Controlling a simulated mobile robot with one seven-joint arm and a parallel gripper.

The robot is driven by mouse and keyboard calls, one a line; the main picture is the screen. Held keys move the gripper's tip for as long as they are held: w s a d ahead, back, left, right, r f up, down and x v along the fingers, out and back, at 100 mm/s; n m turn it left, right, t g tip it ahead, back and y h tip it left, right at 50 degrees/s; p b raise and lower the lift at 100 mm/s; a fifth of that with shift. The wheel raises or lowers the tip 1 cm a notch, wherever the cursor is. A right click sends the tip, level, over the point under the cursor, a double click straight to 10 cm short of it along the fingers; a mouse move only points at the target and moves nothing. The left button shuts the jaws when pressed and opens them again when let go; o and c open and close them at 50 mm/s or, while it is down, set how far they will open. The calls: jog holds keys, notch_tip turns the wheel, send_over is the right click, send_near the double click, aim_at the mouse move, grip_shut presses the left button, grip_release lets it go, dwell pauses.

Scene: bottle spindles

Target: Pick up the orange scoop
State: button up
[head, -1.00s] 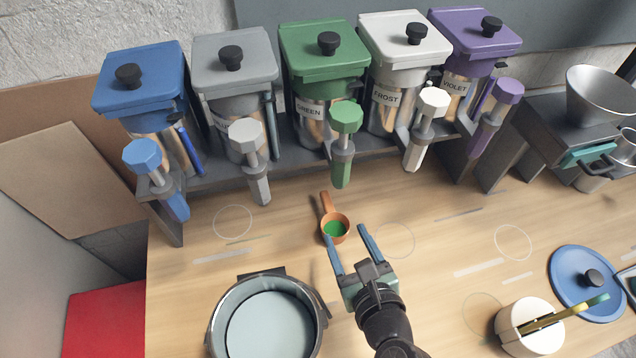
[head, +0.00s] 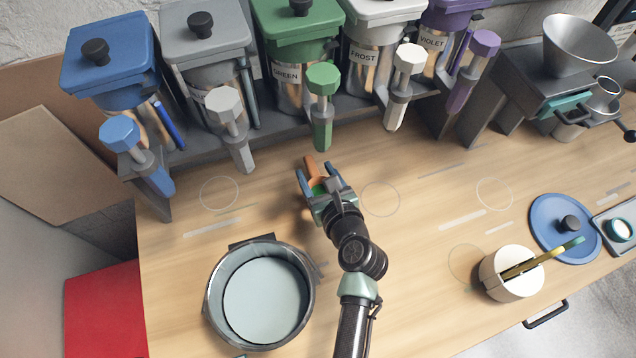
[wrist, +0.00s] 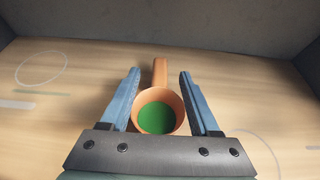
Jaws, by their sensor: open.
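The orange scoop (wrist: 159,74) lies on the wooden counter with green contents (wrist: 156,118) in its bowl. In the wrist view its bowl is between my two blue fingers, with its handle pointing away from me. My gripper (wrist: 158,80) is open, and a gap shows on each side of the scoop. In the head view my gripper (head: 318,172) covers most of the bowl, and the orange handle (head: 311,166) shows beyond it. Whether the fingers touch the bowl low down is hard to tell.
A rack of colored dispensers, with the green one (head: 290,72) nearest, stands behind the scoop. A grey pot (head: 213,315) is at the front left. A cream cup (head: 497,286) and a blue lid (head: 548,232) lie to the right. The counter between is mostly clear.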

jog(key=shift+x, duration=1.15)
grip_shut()
